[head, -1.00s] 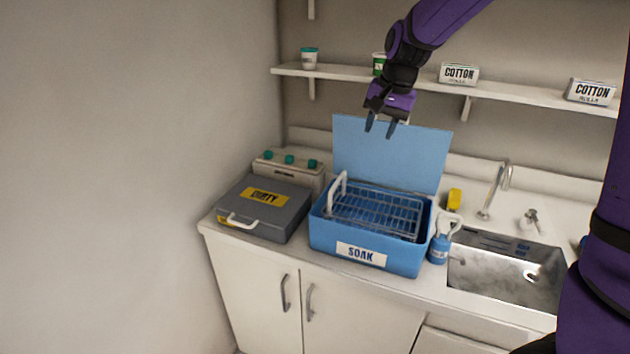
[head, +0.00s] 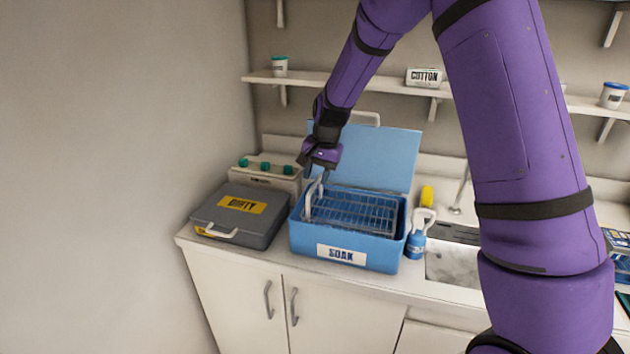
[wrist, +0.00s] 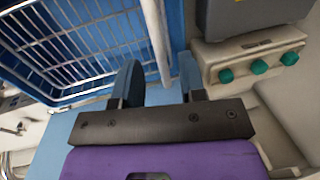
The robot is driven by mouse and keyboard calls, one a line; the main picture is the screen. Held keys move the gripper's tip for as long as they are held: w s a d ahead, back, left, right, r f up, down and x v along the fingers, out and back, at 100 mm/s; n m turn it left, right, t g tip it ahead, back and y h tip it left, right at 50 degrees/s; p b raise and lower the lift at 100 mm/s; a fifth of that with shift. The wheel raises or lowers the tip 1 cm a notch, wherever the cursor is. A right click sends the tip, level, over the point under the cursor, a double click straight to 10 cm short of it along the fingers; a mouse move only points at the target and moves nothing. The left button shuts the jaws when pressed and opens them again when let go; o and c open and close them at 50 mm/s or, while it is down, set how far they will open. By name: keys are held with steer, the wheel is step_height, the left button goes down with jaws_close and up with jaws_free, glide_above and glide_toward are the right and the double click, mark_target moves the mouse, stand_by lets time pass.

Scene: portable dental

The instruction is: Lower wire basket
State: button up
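The wire basket (head: 352,208) sits in the open blue SOAK tub (head: 372,253), with its rim at about the height of the tub's rim. Its white handle (head: 311,203) stands up at the left end. My gripper (head: 320,178) is at the top of this handle. In the wrist view, the gripper (wrist: 158,66) has its fingers spread, with the white handle bar (wrist: 156,38) lying between them and gaps visible. The basket's wire grid (wrist: 85,50) shows at upper left there. The depth of the basket's bottom is hidden.
The tub's blue lid (head: 375,158) stands raised behind it. A grey DIRTY case (head: 240,213) is on the left, with a knobbed unit (head: 265,172) behind. A blue spray bottle (head: 415,240) and the sink (head: 452,263) are on the right. A shelf (head: 360,88) runs above.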

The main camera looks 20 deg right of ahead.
mark_target(314, 212)
steer(key=shift+w+a+f, duration=0.1)
steer(key=shift+a+f, duration=0.05)
steer(key=shift+f, duration=0.9)
jaws_close()
step_height(314, 212, down, 8)
steer(key=shift+r, duration=0.25)
jaws_free()
steer(key=shift+f, duration=0.15)
